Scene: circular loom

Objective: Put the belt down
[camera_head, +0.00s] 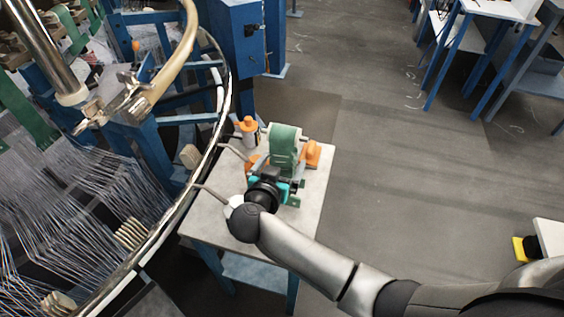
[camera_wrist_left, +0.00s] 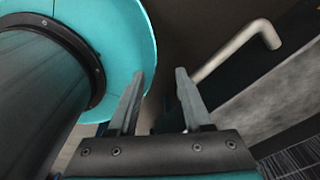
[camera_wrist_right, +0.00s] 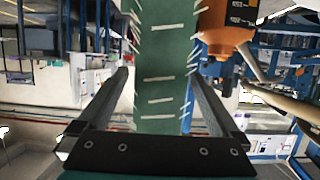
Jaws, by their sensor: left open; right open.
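The green belt (camera_head: 284,140) stands as a rolled or looped band on the small grey-topped table (camera_head: 312,200) in the head view. In the right wrist view the belt (camera_wrist_right: 160,45), with white lacing stitches across it, runs between the fingers. My right gripper (camera_wrist_right: 160,76) is open, with a finger on each side of the belt and gaps showing on both sides. In the head view my right wrist hides part of the belt's near side. My left gripper (camera_wrist_left: 160,72) is open and empty in the left wrist view, and is not seen in the head view.
An orange-topped bottle (camera_head: 249,128) and an orange tool (camera_head: 311,154) stand close to the belt. The loom's curved metal rim (camera_head: 205,155) passes along the table's left side. A blue cabinet (camera_head: 240,40) stands behind. Floor to the right is open.

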